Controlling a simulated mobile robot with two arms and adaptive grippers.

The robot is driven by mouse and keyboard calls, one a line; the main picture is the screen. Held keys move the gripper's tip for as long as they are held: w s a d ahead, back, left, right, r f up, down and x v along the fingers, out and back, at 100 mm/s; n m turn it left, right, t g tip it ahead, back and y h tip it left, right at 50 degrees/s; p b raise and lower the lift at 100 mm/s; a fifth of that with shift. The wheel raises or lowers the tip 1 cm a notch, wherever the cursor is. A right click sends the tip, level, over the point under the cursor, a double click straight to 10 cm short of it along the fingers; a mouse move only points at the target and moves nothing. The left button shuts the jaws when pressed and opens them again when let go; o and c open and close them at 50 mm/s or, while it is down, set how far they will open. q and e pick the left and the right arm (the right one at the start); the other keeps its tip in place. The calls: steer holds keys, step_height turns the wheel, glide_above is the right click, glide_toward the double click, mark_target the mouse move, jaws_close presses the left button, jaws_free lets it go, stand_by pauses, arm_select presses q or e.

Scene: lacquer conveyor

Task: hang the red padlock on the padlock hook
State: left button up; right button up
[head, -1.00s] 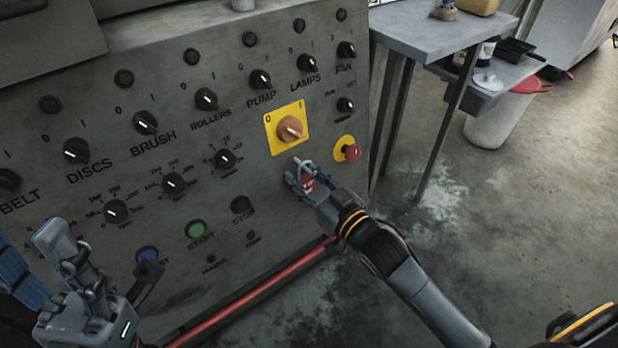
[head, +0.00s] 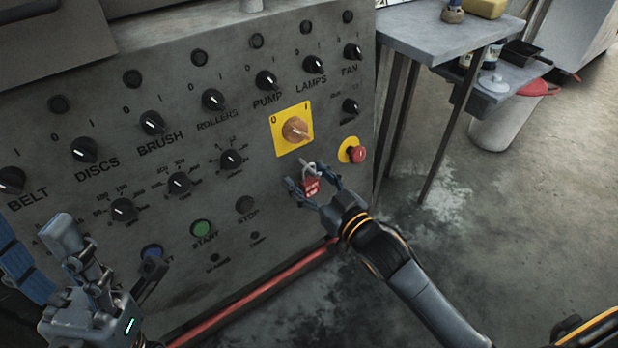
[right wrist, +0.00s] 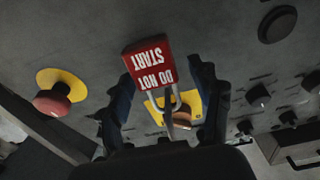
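The red padlock (head: 311,187) is upright against the panel, below the orange rotary switch (head: 295,130) on its yellow plate. In the right wrist view the padlock (right wrist: 149,62) appears upside down, with its white "DO NOT START" lettering and grey shackle. The padlock hook cannot be made out clearly behind the shackle and fingers. My right gripper (head: 309,178) is open around the padlock, one finger on each side, with gaps showing in the right wrist view (right wrist: 163,95). My left gripper (head: 108,252) is open and empty at the lower left, away from the padlock.
A red emergency button (head: 358,154) sits right of the padlock. Knobs and a green start button (head: 201,229) cover the panel to the left. A red rail (head: 265,290) runs along the panel's base. A grey table (head: 450,40) stands at the right.

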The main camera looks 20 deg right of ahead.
steer(key=shift+s+d+f, duration=0.1)
steer(key=shift+s, duration=0.15)
steer(key=v, duration=1.1)
steer(key=shift+s, duration=0.25)
